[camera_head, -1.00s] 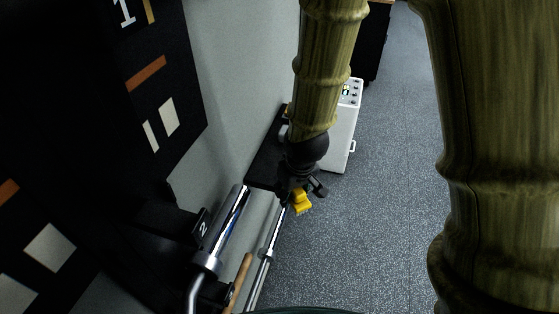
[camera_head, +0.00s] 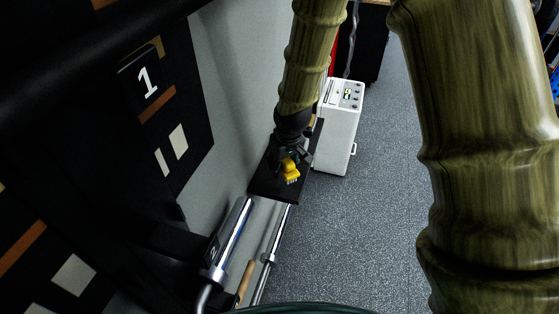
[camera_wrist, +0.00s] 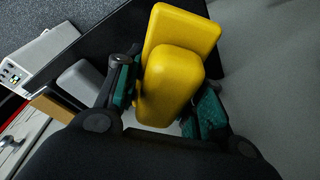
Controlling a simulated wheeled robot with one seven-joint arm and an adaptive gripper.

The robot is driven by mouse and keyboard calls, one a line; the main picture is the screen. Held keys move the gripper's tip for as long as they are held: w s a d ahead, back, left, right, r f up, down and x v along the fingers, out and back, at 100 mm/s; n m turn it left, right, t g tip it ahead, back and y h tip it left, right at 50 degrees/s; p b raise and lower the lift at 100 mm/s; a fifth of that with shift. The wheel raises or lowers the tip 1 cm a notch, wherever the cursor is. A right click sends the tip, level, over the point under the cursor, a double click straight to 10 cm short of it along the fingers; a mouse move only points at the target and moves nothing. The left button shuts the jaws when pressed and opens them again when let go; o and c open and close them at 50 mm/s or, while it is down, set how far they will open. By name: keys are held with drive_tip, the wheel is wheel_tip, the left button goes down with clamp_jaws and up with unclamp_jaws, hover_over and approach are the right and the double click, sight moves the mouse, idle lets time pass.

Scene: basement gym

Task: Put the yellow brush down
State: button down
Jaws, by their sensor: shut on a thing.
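The yellow brush (camera_head: 291,172) is held in my gripper (camera_head: 290,160), over a small black shelf (camera_head: 262,187) by the grey wall. In the wrist view the brush (camera_wrist: 176,75) is a yellow block between my gripper's two fingers (camera_wrist: 165,100), which have green pads. My gripper is shut on it. The black shelf (camera_wrist: 112,40) shows behind the brush in the wrist view. I cannot tell whether the brush touches the shelf.
A white box-shaped machine (camera_head: 338,128) stands just right of the shelf. A grey object (camera_wrist: 82,80) and a tan block (camera_wrist: 52,106) show left of the brush in the wrist view. Chrome bars (camera_head: 276,236) stand nearer. Grey floor (camera_head: 385,215) at right is open.

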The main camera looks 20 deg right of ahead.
drive_tip(key=w, duration=0.3)
drive_tip(key=shift+w+f+p, duration=0.1)
drive_tip(key=shift+f+p, duration=0.1)
drive_tip(key=shift+p, duration=0.2)
drive_tip(key=shift+f+p, duration=0.45)
drive_tip(key=shift+f, duration=0.1)
drive_tip(key=shift+s+p+x, duration=0.2)
drive_tip(key=shift+p+x, duration=0.3)
drive_tip(key=shift+x, duration=0.45)
drive_tip(key=shift+d+f, duration=0.1)
drive_tip(key=shift+f, duration=0.1)
drive_tip(key=shift+s+f+b, duration=0.15)
drive_tip(key=shift+f+b, duration=0.2)
drive_tip(key=shift+f, duration=0.25)
drive_tip(key=c, duration=1.1)
unclamp_jaws()
drive_tip(key=shift+o, duration=1)
drive_tip(key=shift+f, duration=0.2)
